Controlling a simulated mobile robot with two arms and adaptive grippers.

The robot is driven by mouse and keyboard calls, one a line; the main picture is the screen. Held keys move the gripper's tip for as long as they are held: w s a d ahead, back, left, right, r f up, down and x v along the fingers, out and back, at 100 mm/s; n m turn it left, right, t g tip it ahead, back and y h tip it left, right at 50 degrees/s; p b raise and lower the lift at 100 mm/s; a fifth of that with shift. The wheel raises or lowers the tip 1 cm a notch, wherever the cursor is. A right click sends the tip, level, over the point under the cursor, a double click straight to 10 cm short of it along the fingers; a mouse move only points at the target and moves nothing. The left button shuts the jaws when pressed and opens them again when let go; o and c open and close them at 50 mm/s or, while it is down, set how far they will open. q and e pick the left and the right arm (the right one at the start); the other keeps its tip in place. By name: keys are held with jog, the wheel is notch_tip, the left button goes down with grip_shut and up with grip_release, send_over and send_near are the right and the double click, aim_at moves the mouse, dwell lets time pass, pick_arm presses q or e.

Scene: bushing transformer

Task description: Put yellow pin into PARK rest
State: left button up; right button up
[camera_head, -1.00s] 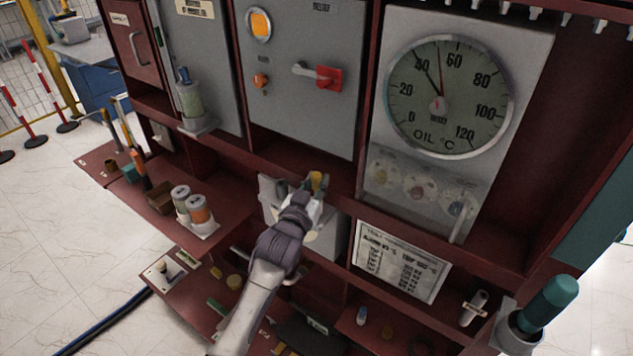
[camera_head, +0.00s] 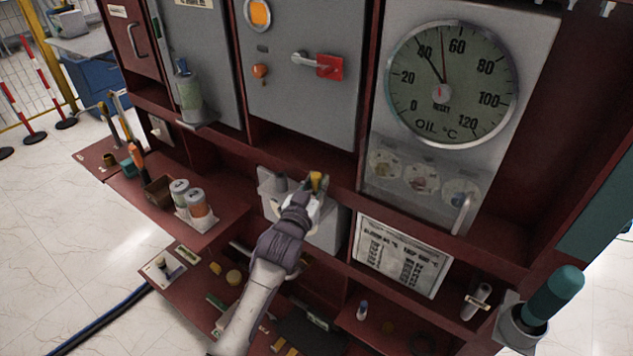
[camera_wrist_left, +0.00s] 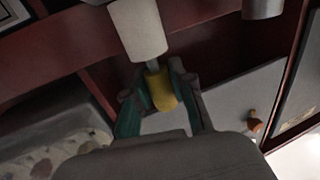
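The yellow pin (camera_head: 318,182) shows as a small yellow piece at the tip of my left gripper (camera_head: 312,192), above a grey box on the cabinet's middle ledge. In the left wrist view, the fingers with green pads (camera_wrist_left: 160,92) close around the yellow pin (camera_wrist_left: 161,93). A short grey shaft runs from the pin to a pale cylinder (camera_wrist_left: 138,28); I cannot tell whether it enters it or only lines up with it. No PARK label is readable, so I cannot pick out the rest with certainty. My right gripper is not in view.
The grey box (camera_head: 326,232) stands under the gripper. Two cans (camera_head: 188,201) sit on the left shelf. A lettered plate (camera_head: 402,256) and a teal-handled piece (camera_head: 553,293) are to the right. The oil gauge (camera_head: 451,84) is above.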

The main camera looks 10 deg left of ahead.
pick_arm(q)
jog(key=o, duration=0.5)
jog(key=shift+c, duration=0.2)
jog(key=s+a, duration=0.1)
jog(key=s, duration=1.1)
jog(key=shift+a, duration=0.3)
